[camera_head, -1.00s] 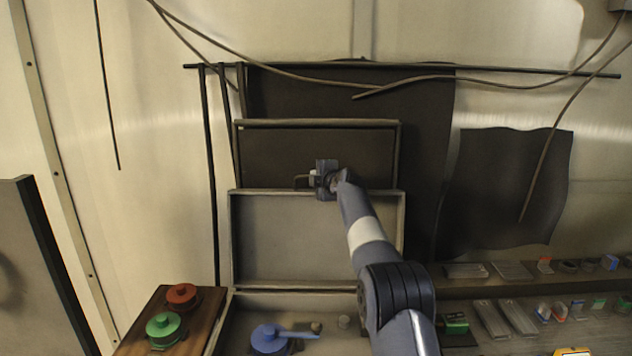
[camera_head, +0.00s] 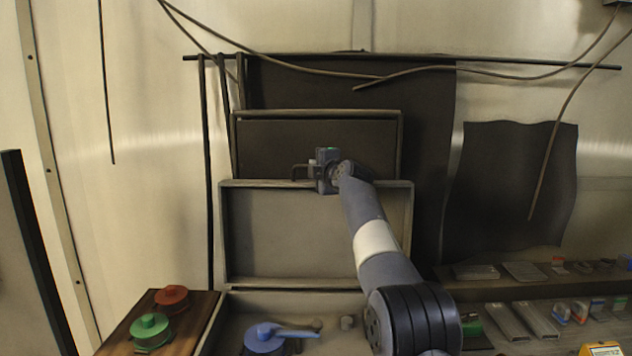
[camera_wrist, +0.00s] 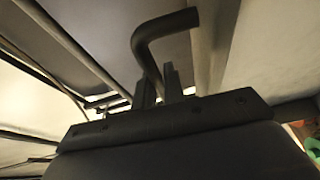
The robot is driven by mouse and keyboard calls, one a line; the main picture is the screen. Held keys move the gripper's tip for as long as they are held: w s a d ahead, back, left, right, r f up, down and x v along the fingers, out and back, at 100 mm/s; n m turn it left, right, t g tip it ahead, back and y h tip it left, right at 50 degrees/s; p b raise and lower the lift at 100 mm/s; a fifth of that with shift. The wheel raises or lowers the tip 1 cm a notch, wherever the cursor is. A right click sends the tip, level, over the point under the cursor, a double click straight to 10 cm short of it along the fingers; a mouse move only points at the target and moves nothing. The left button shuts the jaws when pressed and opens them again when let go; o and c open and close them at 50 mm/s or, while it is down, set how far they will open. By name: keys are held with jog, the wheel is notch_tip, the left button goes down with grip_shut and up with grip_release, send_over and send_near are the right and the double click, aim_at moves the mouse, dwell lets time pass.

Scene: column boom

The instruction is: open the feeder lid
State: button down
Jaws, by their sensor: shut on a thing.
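The feeder lid (camera_head: 316,235) is a grey framed panel standing raised, close to upright, at the back of the open feeder box (camera_head: 216,318). My gripper (camera_head: 314,172) is at the middle of the lid's top edge. It is shut on a dark bent handle (camera_head: 299,172) that sticks out to the left. In the wrist view, the gripper fingers (camera_wrist: 158,88) close around the lower part of the handle (camera_wrist: 165,28). My wrist hides part of the lid's top edge.
A blue-topped pot (camera_head: 264,338) with a long handle lies in the box. Red (camera_head: 172,297) and green (camera_head: 150,330) pots stand on a wooden board at left. A dark framed panel (camera_head: 270,145) is behind the lid. Shelves with small packages (camera_head: 508,318) are at right.

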jog(key=shift+s+a+f+b, duration=0.1)
jog(key=shift+s+f+b, duration=0.2)
jog(key=shift+s+b, duration=0.45)
jog(key=shift+s+r+t+b, duration=0.2)
jog(key=shift+r+t+b, duration=0.15)
jog(key=shift+b, duration=0.3)
jog(key=c, duration=1.5)
grip_release()
jog(key=shift+s+b, duration=0.45)
jog(key=shift+b, duration=0.05)
jog(key=b+v, duration=0.5)
jog(key=v, duration=0.5)
jog(key=shift+b, duration=0.35)
jog(key=shift+w+r, duration=0.1)
jog(key=shift+w, duration=0.05)
